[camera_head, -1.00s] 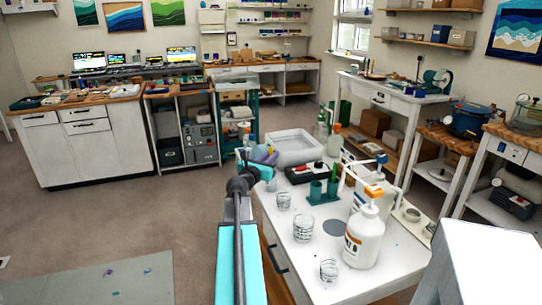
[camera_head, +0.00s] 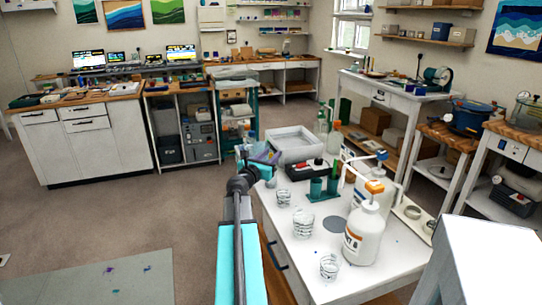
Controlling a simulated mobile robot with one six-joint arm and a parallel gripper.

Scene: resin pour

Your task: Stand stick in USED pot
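My gripper (camera_head: 262,165) is at the far end of my teal arm, over the left edge of the white worktable. It is small and partly hidden by my wrist, and I cannot tell if its fingers are open or shut. A purple item shows beside it, too small to identify. I cannot read which one is marked USED. No stick can be made out clearly in the pots or in my gripper.
Several clear cups (camera_head: 303,222) stand near the worktable's (camera_head: 296,255) left side. White pump bottles (camera_head: 366,232) stand to the right of the pots. A black box with a red part (camera_head: 308,171) and a white tray (camera_head: 292,146) lie behind them.

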